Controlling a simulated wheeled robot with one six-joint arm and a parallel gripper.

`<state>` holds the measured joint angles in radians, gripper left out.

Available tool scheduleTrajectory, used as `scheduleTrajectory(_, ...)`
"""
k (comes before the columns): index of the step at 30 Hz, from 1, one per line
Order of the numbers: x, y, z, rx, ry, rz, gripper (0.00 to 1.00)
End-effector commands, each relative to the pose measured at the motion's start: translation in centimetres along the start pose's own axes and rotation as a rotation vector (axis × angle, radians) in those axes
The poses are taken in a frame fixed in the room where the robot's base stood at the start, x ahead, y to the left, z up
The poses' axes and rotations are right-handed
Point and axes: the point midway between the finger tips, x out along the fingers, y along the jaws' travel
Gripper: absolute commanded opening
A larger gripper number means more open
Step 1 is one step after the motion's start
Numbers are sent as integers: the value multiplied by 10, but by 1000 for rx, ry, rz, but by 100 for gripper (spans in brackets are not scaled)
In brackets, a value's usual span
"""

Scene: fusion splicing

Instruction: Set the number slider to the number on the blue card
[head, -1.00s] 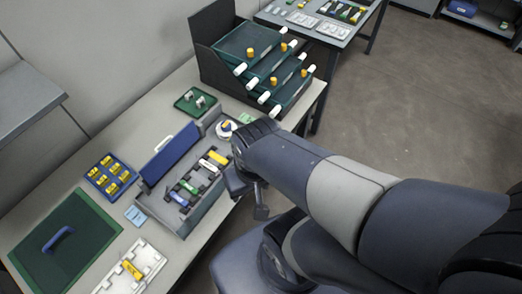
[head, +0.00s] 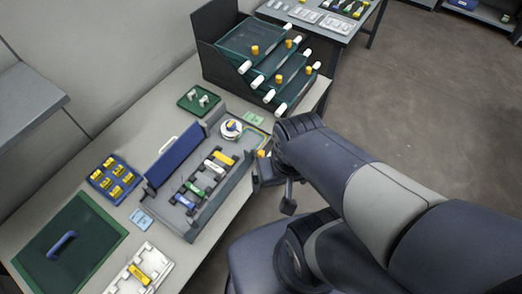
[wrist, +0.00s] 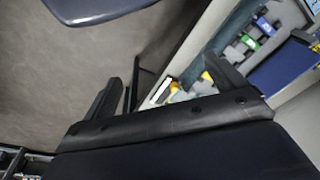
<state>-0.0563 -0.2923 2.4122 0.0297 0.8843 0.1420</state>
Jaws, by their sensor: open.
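The light blue card (head: 141,219) lies on the bench by the near left end of the grey case; any number on it is too small to read. I cannot say for sure which part is the number slider. A small yellow knob (head: 262,153) shows at the case's right end, just beside my gripper (head: 276,188). In the wrist view my gripper (wrist: 160,72) has its fingers wide apart with nothing between them in its grasp. A pale strip and yellow bits (wrist: 207,76) show beyond the fingers, partly hidden by one finger.
A dark tiered rack (head: 222,84) stands at the back. Floor is free right of the bench.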

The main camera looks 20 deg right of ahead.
Motion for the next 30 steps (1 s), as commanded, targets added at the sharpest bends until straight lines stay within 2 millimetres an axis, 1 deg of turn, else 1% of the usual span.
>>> scheduleTrajectory(1, 2, 0, -5, 19, -5, 2, 87)
scheduleTrajectory(2, 3, -1, -9, 37, -8, 3, 84)
scheduleTrajectory(5, 8, -2, -31, 132, -24, 10, 76)
scheduleTrajectory(8, 17, -4, -62, 269, -47, 23, 68)
scheduleTrajectory(12, 35, -4, -108, 471, -75, 47, 57)
scheduleTrajectory(15, 49, -4, -136, 596, -89, 65, 48)
scheduleTrajectory(18, 61, -3, -156, 693, -101, 80, 40)
scheduleTrajectory(19, 63, -3, -161, 716, -102, 84, 38)
scheduleTrajectory(21, 68, -2, -170, 757, -105, 90, 38)
scheduleTrajectory(24, 72, -2, -175, 788, -108, 95, 38)
scheduleTrajectory(28, 81, -1, -175, 795, -111, 97, 38)
scheduleTrajectory(30, 91, -1, -173, 794, -112, 98, 38)
